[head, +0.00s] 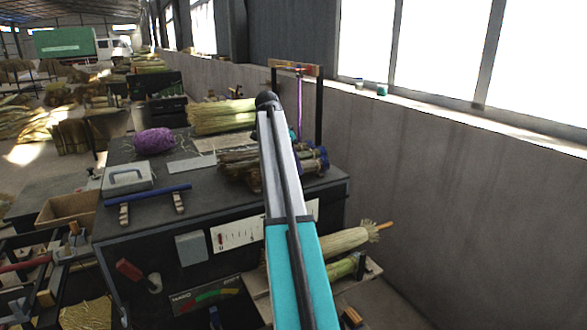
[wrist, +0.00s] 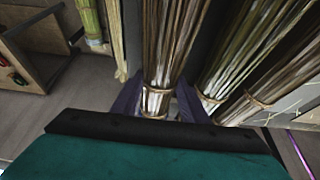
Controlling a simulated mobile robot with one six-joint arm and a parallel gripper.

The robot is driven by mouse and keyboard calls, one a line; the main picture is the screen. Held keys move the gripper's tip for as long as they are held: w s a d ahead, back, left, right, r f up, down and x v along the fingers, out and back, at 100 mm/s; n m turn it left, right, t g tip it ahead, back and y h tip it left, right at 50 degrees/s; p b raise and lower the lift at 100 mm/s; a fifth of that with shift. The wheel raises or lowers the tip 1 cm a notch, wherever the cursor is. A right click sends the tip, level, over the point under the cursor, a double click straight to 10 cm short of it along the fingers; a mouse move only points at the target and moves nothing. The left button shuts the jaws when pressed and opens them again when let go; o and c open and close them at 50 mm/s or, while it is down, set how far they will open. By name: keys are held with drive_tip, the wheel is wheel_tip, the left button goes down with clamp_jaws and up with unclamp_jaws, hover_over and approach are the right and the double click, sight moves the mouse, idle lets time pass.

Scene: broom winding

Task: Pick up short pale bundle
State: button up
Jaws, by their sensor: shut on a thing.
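In the wrist view my gripper (wrist: 158,103) has its dark purple fingers on both sides of a straw bundle (wrist: 168,45), close to its twine tie. The bundle is brownish with paler stalks near the tie, and its far end runs out of the picture. The gripper is shut on it. I cannot tell whether it touches the surface below. Two more tied straw bundles (wrist: 240,75) lie just to the right. In the head view brown bundles (head: 240,165) lie at the bench's right end, partly behind my arm, which hides much of the gripper area.
The dark workbench (head: 215,198) also bears a pale green bundle (head: 222,116), a purple twine ball (head: 154,141), a grey box (head: 127,177) and a blue bar (head: 148,195). A post frame (head: 319,105) stands at the back right, near the wall. More bundles (head: 345,241) lie low at the right.

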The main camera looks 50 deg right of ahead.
drive_tip(key=shift+r, duration=0.1)
drive_tip(key=r, duration=0.1)
drive_tip(key=r+b, duration=0.2)
drive_tip(key=shift+s+a+r, duration=0.1)
drive_tip(key=shift+s+a, duration=0.15)
drive_tip(key=shift+s, duration=0.1)
drive_tip(key=s+a+r+b, duration=0.1)
drive_tip(key=s+a+b, duration=0.4)
drive_tip(key=s+a, duration=0.4)
drive_tip(key=s, duration=0.3)
drive_tip(key=shift+r, duration=0.3)
drive_tip(key=shift+a, duration=0.1)
idle(1.2)
